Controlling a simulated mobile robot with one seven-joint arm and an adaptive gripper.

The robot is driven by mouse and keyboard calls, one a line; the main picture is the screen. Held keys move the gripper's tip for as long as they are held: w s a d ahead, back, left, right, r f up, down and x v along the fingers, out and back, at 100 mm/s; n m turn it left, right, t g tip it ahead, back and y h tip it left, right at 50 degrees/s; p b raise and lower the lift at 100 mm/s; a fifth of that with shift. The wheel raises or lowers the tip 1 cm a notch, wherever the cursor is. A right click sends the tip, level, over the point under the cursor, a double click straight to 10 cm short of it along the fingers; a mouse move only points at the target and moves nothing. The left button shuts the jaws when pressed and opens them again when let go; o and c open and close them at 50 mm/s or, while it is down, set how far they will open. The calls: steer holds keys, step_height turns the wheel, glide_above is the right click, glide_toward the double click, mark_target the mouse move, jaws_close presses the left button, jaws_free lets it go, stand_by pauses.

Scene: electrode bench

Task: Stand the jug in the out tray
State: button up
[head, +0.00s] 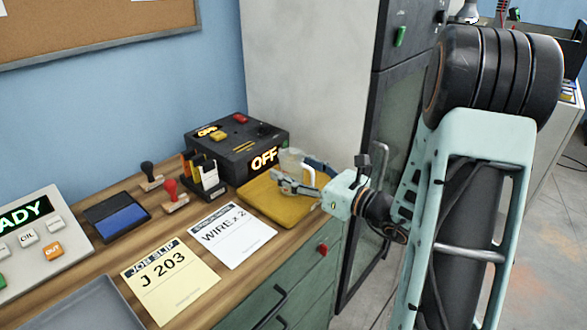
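A pale, see-through jug (292,160) is upright at the back of the yellow tray or mat (262,205) on the wooden bench. My gripper (298,178) reaches in from the right, with one finger in front of the jug and another behind it. The fingers hide its lower part, so I cannot tell whether they press on it or whether its base touches the yellow surface. A grey tray (85,308) is cut off at the bottom left. No label shows which tray is the out tray.
A black box with an OFF display (240,145) stands close behind the jug. A card rack (205,178), red stamp (172,195), dark stamp (150,175), blue ink pad (118,217), two paper slips (170,280) and a READY console (35,240) occupy the bench.

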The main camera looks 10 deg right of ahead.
steer(key=shift+r, duration=0.3)
steer(key=v, duration=1.2)
steer(key=shift+p, duration=0.3)
steer(key=shift+f, duration=0.1)
